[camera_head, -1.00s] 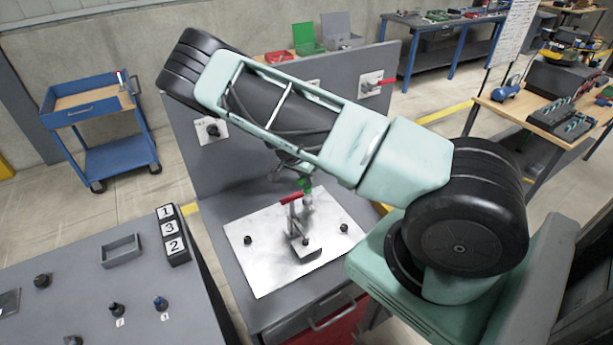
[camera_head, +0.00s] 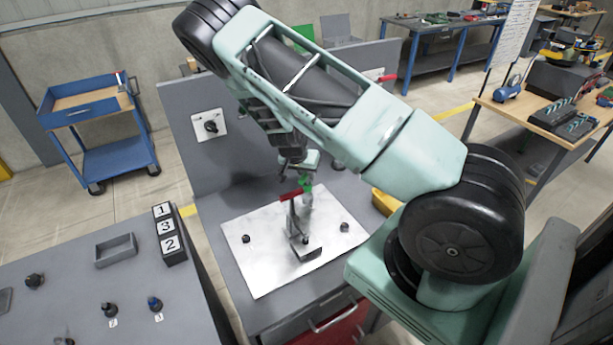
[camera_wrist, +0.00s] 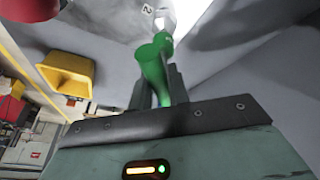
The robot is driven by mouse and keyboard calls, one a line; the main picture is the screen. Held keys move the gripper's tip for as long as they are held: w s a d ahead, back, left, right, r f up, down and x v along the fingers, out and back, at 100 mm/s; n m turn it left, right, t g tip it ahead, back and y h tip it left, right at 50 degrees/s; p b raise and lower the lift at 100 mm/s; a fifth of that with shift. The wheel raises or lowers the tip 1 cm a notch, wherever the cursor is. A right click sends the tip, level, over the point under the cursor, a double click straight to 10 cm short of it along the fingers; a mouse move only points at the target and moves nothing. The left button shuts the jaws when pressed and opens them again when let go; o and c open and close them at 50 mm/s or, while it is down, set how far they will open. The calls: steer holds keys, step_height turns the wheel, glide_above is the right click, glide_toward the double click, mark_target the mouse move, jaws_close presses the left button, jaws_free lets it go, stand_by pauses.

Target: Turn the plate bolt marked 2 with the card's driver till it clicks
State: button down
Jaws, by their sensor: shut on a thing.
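My gripper (camera_wrist: 155,88) is shut on the green handle of a driver (camera_wrist: 152,68) in the wrist view. In the head view the green handle (camera_head: 305,183) is just below my gripper (camera_head: 302,172), over the white plate (camera_head: 262,265). The driver points down at the plate; its tip is hard to make out, so I cannot tell if it touches a bolt. A small label 2 (camera_wrist: 147,9) shows beyond the driver. Dark bolts stand at the plate's left (camera_head: 246,239) and right (camera_head: 345,227). A dark card block (camera_head: 170,238) reads 1, 3, 2 downward.
A red-handled clamp (camera_head: 291,196) stands mid-plate, close beside the driver. A yellow bin (camera_wrist: 68,72) lies right of the plate in the head view (camera_head: 384,201). An upright grey panel (camera_head: 178,115) closes the back.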

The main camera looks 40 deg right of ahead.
steer(key=shift+r, duration=0.1)
stand_by(0.3)
steer(key=shift+r+p, duration=1.75)
steer(key=shift+r, duration=0.55)
steer(key=shift+f, duration=0.1)
